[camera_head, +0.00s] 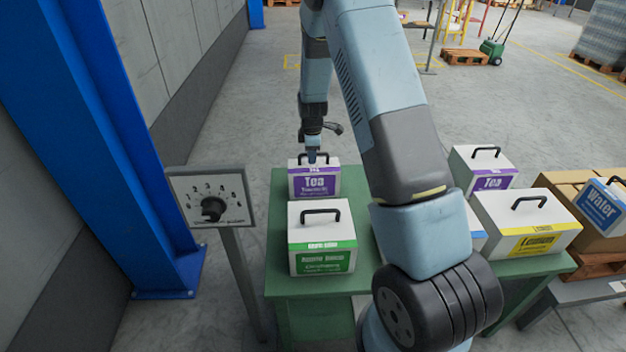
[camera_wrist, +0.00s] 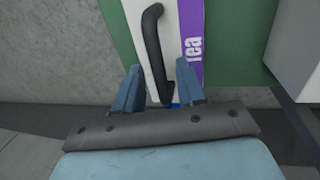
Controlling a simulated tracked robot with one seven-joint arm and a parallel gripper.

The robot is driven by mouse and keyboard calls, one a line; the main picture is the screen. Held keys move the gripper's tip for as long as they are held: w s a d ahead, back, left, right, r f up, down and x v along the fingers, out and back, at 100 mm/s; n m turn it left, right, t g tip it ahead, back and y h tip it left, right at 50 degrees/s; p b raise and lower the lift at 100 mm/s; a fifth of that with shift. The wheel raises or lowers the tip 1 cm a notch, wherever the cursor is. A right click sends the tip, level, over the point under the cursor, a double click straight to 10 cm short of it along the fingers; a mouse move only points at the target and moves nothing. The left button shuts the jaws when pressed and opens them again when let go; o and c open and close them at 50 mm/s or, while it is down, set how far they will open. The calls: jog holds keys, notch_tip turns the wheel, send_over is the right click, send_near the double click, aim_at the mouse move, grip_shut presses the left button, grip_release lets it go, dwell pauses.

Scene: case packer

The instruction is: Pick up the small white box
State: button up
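A small white box (camera_head: 299,166) with a purple "Tea" label and a black handle stands at the far left of the green table. In the wrist view this white box (camera_wrist: 133,22) shows its pale top, purple label edge and black handle (camera_wrist: 153,45). My gripper (camera_head: 312,156) is just above the box in the head view. In the wrist view my gripper (camera_wrist: 157,72) has its two blue fingers apart, with the near end of the handle in the gap between them. Clear space shows beside the handle, so it is not clamped. My arm covers part of the table.
A larger white box with a green label (camera_head: 320,225) stands just in front. Another Tea box (camera_head: 485,168) and a yellow-labelled Lemon box (camera_head: 525,218) stand to the right. A dial panel (camera_head: 211,196) on a post is left of the green table (camera_head: 276,262).

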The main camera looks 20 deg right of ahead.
jog(key=shift+w+f, duration=0.15)
jog(key=shift+f, duration=0.55)
grip_shut()
dwell(0.9)
